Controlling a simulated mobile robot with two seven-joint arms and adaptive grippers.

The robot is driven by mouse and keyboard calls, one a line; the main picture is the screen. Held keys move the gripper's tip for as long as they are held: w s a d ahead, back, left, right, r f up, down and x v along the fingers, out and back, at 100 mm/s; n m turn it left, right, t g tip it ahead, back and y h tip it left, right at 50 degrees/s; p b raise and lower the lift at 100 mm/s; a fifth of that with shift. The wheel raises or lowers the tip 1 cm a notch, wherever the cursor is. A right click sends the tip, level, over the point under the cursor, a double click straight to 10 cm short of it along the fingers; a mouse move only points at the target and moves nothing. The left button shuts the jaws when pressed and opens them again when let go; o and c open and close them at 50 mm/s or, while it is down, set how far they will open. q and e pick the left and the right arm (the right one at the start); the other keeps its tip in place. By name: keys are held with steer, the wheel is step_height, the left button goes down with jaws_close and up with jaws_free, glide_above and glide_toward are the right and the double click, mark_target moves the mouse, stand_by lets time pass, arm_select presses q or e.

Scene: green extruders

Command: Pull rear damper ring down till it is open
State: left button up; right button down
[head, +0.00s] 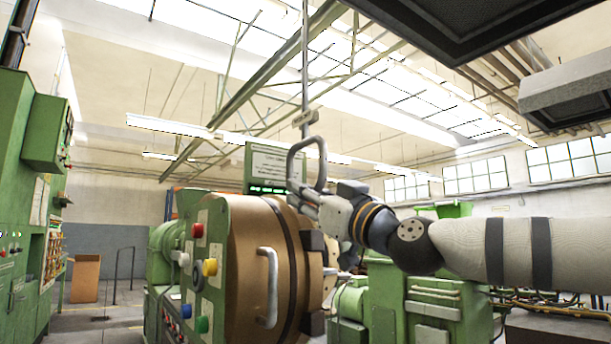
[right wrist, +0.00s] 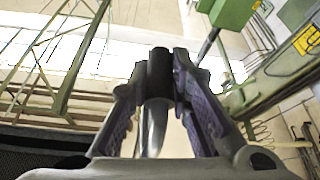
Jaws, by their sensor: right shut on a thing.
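The rear damper ring (head: 323,165) is a grey rounded loop in the middle of the head view. It hangs at the lower end of a thin vertical rod (head: 305,65), below a small label plate (head: 305,118). My right gripper (head: 299,193) reaches in from the right and is shut on the lower left part of the ring. In the right wrist view my right gripper (right wrist: 166,90) has its two fingers on either side of a dark and grey bar of the ring (right wrist: 153,128). The ring's lowest part is partly hidden by the fingers. My left gripper is not in view.
A green extruder with a brown drum (head: 243,250), a curved handle (head: 269,288) and coloured buttons (head: 209,267) stands just below and left of my right gripper. A green cabinet (head: 20,190) stands at the far left. A dark hood (head: 465,25) hangs overhead at the upper right.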

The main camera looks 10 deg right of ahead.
steer(key=shift+w+f, duration=0.15)
steer(key=shift+f, duration=0.35)
steer(key=c, duration=1.5)
jaws_free()
steer(key=shift+o, duration=0.2)
steer(key=shift+r, duration=0.15)
steer(key=shift+s+d, duration=0.1)
steer(key=shift+s, duration=0.2)
steer(key=v, duration=1.1)
steer(key=shift+s, duration=0.25)
steer(key=shift+d+f, duration=0.15)
steer(key=shift+f, duration=0.05)
